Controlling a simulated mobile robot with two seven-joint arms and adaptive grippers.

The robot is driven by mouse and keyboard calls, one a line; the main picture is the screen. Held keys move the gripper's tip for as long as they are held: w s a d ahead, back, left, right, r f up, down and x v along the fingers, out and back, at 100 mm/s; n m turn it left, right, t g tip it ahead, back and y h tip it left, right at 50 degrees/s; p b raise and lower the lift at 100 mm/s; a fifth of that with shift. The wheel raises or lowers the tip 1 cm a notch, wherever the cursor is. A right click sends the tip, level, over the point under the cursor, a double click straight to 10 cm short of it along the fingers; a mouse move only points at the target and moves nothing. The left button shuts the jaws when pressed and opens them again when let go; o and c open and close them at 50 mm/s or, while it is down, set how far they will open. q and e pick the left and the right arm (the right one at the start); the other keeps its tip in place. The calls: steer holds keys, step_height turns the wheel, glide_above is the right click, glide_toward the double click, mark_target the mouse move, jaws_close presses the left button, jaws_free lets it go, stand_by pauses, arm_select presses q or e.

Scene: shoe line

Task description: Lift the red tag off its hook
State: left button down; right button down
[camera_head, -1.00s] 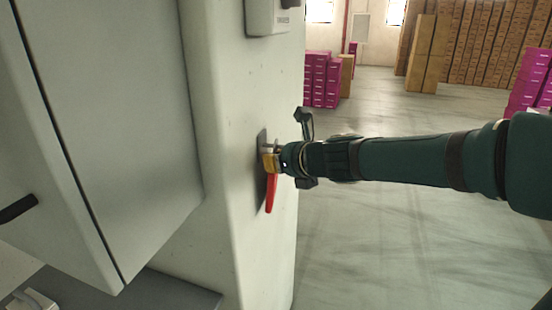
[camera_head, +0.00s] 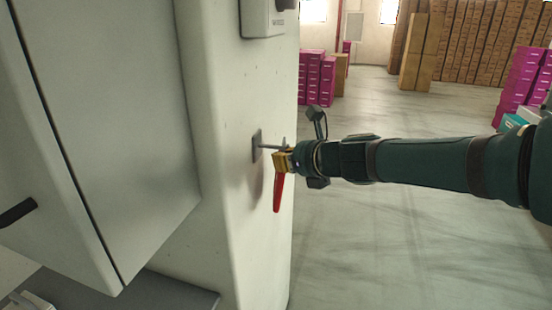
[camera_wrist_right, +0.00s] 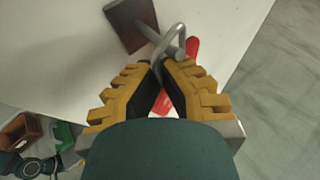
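The red tag (camera_head: 278,193) hangs down from my right gripper (camera_head: 283,160), standing out from the side of the pale cabinet. In the right wrist view the yellow fingers of the right gripper (camera_wrist_right: 165,72) close together on the tag, and red (camera_wrist_right: 192,47) shows beyond and between them. The metal hook (camera_head: 270,147) juts from a small dark plate (camera_head: 257,145) just above the fingertips. In the wrist view the bent hook (camera_wrist_right: 170,38) overlaps the fingertips, so I cannot tell whether the tag is clear of it. My left gripper is not in view.
The pale cabinet (camera_head: 225,200) fills the left, with a grey control box (camera_head: 263,18) above the hook. A black handle (camera_head: 18,212) sits at far left. Open floor (camera_head: 390,240) lies to the right. Pink boxes (camera_head: 318,77) and brown cartons (camera_head: 480,40) stand far back.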

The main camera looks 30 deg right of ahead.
steer(key=shift+s+d+r+p, duration=0.15)
steer(key=shift+s+d+p, duration=0.2)
steer(key=shift+s+d, duration=1.55)
steer(key=shift+w, duration=0.1)
